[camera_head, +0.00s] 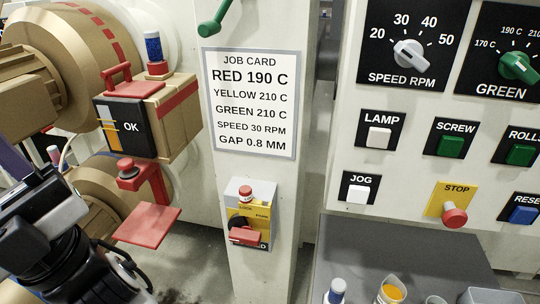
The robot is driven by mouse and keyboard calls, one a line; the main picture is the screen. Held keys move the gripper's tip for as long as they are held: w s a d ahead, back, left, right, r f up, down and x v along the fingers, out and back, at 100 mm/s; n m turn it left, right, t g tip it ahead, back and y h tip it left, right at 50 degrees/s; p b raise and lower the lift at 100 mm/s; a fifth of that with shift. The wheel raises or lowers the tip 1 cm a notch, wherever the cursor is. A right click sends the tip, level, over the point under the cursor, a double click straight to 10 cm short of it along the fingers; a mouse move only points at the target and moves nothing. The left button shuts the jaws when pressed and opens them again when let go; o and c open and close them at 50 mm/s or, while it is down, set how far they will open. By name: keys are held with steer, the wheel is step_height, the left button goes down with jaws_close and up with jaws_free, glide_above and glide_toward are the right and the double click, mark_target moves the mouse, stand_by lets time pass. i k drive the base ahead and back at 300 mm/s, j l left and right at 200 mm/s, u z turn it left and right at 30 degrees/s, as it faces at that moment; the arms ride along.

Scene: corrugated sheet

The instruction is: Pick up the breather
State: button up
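What looks like the breather (153,48) is a small clear cylinder with blue filling. It stands upright on a red base on top of a tan gearbox unit with a black "OK" gauge. A similar small blue-topped bottle (336,291) stands on the grey bench, cut off by the bottom edge. I cannot tell for sure which one is meant. The black end of my arm, with my gripper (45,225), is at the lower left, below and apart from the gearbox. Its fingertips cannot be made out, and I see nothing held.
Red handle (116,72) stands beside the blue cylinder. A red bracket (148,222) juts out below the gearbox. A white post carries a job card (251,102) and a lock switch (246,222). The button panel (440,130) is right. Cups stand on the grey bench (400,250).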

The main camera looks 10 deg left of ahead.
mark_target(53, 151)
steer(key=u, duration=1.6)
steer(key=i+j+u, duration=0.4)
steer(key=j, duration=0.25)
steer(key=i+j+u, duration=0.85)
steer(key=i+j+z, duration=0.1)
steer(key=i, duration=0.4)
steer(key=i+j, duration=0.1)
steer(key=i, duration=0.35)
steer(key=i+j+z, duration=0.15)
steer(key=i, duration=0.3)
